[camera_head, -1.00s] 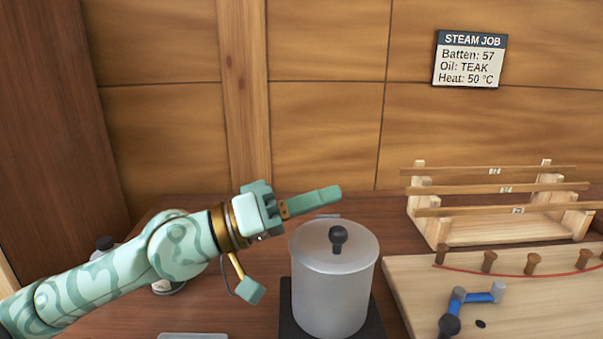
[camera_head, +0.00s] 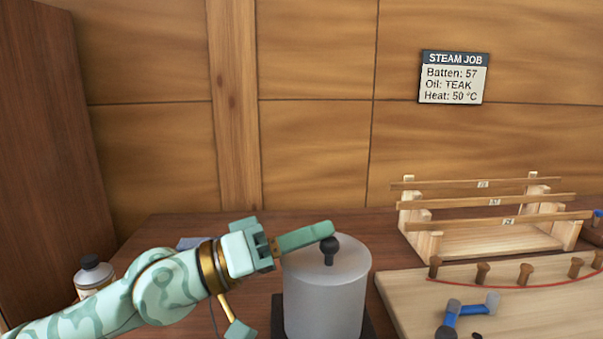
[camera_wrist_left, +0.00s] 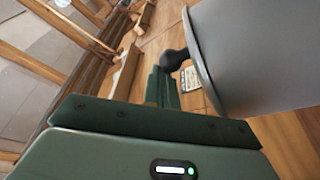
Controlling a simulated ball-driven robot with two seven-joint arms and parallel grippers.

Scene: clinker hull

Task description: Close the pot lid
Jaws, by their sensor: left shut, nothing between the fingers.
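A grey metal pot (camera_head: 325,300) stands on a dark square base (camera_head: 278,318) on the bench. Its lid (camera_head: 345,256) lies flat on top of the pot, with a black ball knob (camera_head: 330,248) at the middle. My left gripper (camera_head: 325,231) is shut and empty, its fingertips just beside or behind the knob, above the lid. I cannot tell if they touch it. In the left wrist view the pot (camera_wrist_left: 262,55) and its knob (camera_wrist_left: 174,59) show beyond the gripper fingers (camera_wrist_left: 160,88). My right gripper is not in view.
A wooden rack (camera_head: 485,235) with numbered battens stands to the right of the pot. In front of it a pale board (camera_head: 400,302) holds pegs (camera_head: 482,272) and a blue clamp-like tool (camera_head: 468,310). A bottle (camera_head: 92,276) stands at left. A sign (camera_head: 453,77) hangs on the wall.

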